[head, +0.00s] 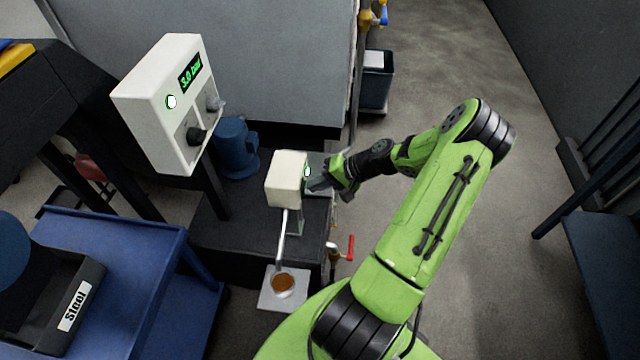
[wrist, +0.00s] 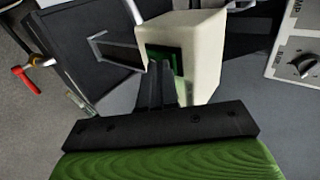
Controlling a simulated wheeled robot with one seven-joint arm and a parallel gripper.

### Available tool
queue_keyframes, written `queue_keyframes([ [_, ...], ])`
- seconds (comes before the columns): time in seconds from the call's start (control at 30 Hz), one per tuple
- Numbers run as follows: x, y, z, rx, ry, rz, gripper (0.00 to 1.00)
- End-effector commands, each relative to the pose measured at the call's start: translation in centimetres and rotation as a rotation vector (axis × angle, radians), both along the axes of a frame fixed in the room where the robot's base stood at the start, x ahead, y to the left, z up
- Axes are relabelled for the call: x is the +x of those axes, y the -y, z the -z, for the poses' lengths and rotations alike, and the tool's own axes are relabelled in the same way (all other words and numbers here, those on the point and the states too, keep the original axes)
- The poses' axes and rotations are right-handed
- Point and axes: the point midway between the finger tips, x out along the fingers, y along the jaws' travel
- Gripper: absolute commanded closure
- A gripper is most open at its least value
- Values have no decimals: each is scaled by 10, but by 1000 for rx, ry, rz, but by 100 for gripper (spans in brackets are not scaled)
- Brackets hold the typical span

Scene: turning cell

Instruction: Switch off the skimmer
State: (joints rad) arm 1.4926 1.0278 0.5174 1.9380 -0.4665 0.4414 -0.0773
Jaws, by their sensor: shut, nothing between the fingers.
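The skimmer is a small cream-white box (head: 286,180) on the dark tank top in the middle of the head view. It also shows in the wrist view (wrist: 206,48). On its right side is a green-edged switch panel with a small bright light (head: 307,171). In the wrist view the green switch (wrist: 177,55) sits on the face toward me, partly hidden by my fingers. My gripper (head: 314,185) is shut and empty, right beside this face. Its fingertips (wrist: 160,66) overlap the switch in the wrist view; I cannot tell whether they touch it.
A white control box (head: 160,105) with a "3.0 bar" display, lit green lamp and knobs stands up left. A blue motor (head: 236,150) is behind the skimmer. A red-handled valve (head: 350,248) and a dish of brown liquid (head: 283,282) are in front.

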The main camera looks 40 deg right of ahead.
Motion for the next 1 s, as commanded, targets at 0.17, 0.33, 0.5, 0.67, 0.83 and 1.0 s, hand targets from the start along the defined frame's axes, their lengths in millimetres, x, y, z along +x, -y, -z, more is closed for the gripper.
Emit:
queue_keyframes([
  [0.17, 5, -4, -3, -1, -1, -1, 100],
  [0.33, 5, -4, -4, 0, 0, -1, 100],
  [0.5, 4, -4, -13, -1, -1, -1, 100],
  [0.67, 4, -3, -20, 0, -1, -1, 100],
  [0.83, 4, -3, -18, 0, -1, -1, 100],
  [1.0, 4, -3, -19, 0, -1, -1, 100],
])
